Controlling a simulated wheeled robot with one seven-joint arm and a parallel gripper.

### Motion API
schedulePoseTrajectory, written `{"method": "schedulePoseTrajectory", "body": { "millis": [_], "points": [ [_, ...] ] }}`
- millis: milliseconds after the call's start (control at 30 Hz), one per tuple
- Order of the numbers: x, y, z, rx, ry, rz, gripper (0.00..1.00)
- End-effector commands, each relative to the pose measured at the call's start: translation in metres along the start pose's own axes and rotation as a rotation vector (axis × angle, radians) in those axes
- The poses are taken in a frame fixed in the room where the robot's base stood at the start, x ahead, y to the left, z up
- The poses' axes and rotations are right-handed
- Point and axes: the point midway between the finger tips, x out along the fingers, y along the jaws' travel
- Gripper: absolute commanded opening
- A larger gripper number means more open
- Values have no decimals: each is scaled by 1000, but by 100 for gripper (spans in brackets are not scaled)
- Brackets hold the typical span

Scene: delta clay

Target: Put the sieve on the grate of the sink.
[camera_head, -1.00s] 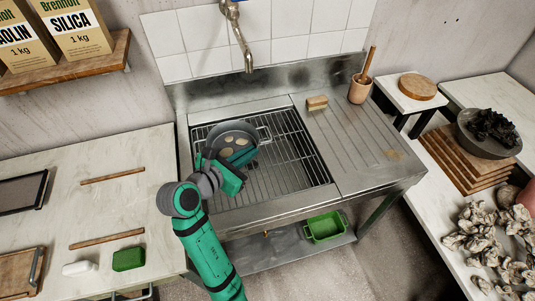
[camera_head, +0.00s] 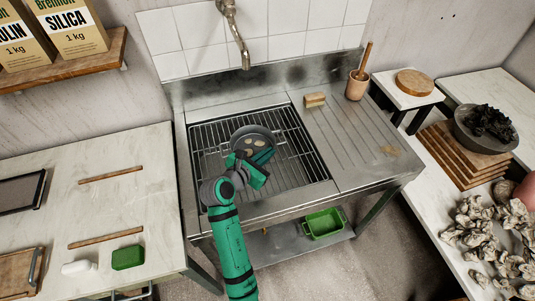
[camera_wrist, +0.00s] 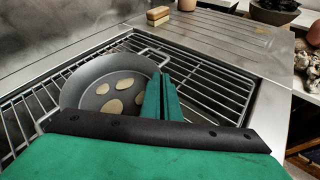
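The sieve (camera_head: 240,134) is a dark grey round pan with small loop handles and several pale flat pieces inside. It is upright over the middle of the grate (camera_head: 296,160) in the steel sink; I cannot tell whether it touches the bars. In the wrist view the sieve (camera_wrist: 84,88) lies over the grate (camera_wrist: 215,95) at the left. My gripper (camera_head: 262,156) is at the sieve's near right side. In the wrist view its green fingers (camera_wrist: 161,98) are close together at the rim and seem to pinch it; they hide the contact.
A tap (camera_head: 237,35) hangs over the back of the sink. A sponge or brush (camera_head: 315,100) and a pot with a wooden tool (camera_head: 357,86) stand on the drainboard (camera_head: 350,135). A green basin (camera_head: 323,223) is on the shelf below. Grate bars around the sieve are bare.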

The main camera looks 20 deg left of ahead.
Motion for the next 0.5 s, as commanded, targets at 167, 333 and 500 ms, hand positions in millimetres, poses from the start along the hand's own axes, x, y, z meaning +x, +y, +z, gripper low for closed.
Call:
{"method": "schedulePoseTrajectory", "body": {
  "millis": [167, 333, 500],
  "points": [
    [1, 0, -2, 2, -2, 1, 0],
    [2, 0, -3, 2, -1, 0, 0],
    [1, 0, -4, 0, 0, 2, 21]
  ]
}}
